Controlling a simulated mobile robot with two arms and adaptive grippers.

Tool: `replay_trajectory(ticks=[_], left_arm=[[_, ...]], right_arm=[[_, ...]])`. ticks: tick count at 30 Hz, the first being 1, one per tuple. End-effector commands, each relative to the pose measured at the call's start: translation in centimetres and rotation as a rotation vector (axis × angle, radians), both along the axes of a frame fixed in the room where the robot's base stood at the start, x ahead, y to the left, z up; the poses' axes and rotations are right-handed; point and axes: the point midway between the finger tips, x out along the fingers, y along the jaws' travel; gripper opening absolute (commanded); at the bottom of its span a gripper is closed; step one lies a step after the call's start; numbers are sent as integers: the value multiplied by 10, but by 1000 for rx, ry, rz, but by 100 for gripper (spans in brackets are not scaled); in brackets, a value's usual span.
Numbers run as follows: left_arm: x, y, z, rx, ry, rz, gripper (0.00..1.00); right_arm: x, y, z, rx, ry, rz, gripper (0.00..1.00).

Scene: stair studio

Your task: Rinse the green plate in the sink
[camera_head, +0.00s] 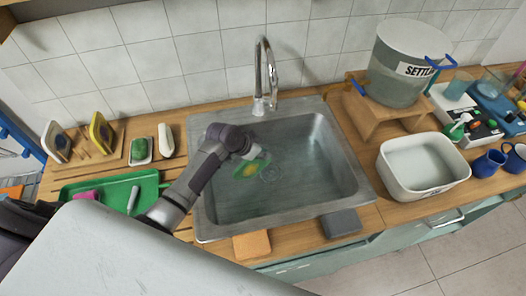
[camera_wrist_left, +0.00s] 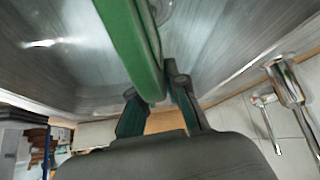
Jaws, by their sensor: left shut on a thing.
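The green plate (camera_head: 250,170) is inside the steel sink (camera_head: 330,150), left of the drain, with a yellowish patch on its face. My left gripper (camera_head: 246,155) reaches in over the sink's left side and is shut on the plate's rim. In the left wrist view the plate (camera_wrist_left: 130,45) runs edge-on between the two fingers (camera_wrist_left: 158,105). The tap (camera_head: 265,75) stands at the sink's back edge, behind the plate; it also shows in the left wrist view (camera_wrist_left: 287,85). I cannot make out a water stream. My right gripper is not in view.
A green tray (camera_head: 110,190) and a rack with plates (camera_head: 100,132) stand left of the sink. A white basin (camera_head: 424,165), a large tank (camera_head: 405,62) on a wooden stand and blue mugs (camera_head: 488,163) are on the right. Sponges (camera_head: 342,223) lie at the front edge.

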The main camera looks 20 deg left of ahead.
Motion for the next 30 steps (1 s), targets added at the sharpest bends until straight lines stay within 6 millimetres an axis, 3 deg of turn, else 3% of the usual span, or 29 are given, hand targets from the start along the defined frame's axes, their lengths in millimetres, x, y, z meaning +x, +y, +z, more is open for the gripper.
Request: replay_trajectory(ticks=[1,15,30], left_arm=[[0,0,-10,-1,-1,0,0],[0,0,-53,1,0,1,0],[0,0,-62,0,0,0,0]], right_arm=[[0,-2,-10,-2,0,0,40],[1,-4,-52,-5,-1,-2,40],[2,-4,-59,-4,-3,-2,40]])
